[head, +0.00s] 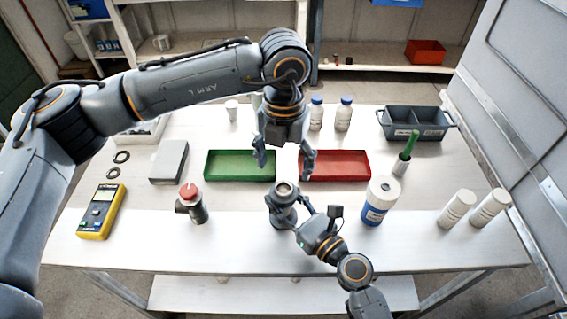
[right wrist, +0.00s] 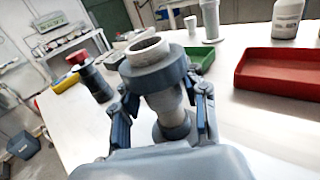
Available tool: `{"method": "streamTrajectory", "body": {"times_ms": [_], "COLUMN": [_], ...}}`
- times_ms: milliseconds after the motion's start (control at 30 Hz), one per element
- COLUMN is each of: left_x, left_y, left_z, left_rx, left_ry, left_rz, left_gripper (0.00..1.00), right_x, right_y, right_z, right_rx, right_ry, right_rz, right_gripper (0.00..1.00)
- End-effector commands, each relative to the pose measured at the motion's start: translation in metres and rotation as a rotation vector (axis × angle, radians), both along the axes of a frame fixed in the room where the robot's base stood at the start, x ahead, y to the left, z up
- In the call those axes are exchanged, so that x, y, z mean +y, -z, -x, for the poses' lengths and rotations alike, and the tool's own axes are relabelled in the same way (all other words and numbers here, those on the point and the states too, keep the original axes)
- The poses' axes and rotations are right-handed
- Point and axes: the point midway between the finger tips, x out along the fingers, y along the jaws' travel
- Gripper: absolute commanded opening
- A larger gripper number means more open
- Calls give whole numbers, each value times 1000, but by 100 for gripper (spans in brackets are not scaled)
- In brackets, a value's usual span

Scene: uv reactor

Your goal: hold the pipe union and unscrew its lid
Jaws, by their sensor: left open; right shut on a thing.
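The pipe union (head: 284,215) is a grey upright fitting near the front middle of the table. In the right wrist view the pipe union (right wrist: 158,75) shows a wide dark collar and a pale round opening at its top; I cannot make out a separate lid. My right gripper (right wrist: 164,105) is shut around its body, below the collar, one finger on each side. My left gripper (head: 283,165) is open and empty, pointing down above and just behind the union, its fingers spread wide and apart from it.
A green tray (head: 240,178) and a red tray (head: 335,179) lie behind the union. A red-topped fitting (head: 190,203) and yellow meter (head: 100,212) are left. A white-and-blue jar (head: 380,202), white cylinders (head: 456,209) and grey bin (head: 413,131) are right.

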Motion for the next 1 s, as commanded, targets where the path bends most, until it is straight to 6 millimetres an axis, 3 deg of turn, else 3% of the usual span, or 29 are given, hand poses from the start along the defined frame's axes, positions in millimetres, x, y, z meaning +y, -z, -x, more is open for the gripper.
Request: {"method": "streamTrajectory", "body": {"times_ms": [1000], "left_x": [0], "left_y": [0], "left_z": [0], "left_rx": [0], "left_ry": [2005], "left_rz": [1], "left_gripper": [75], "right_x": [0], "right_y": [2], "right_z": [1], "right_rx": [2], "right_ry": [-1], "right_rz": [2], "right_gripper": [0]}}
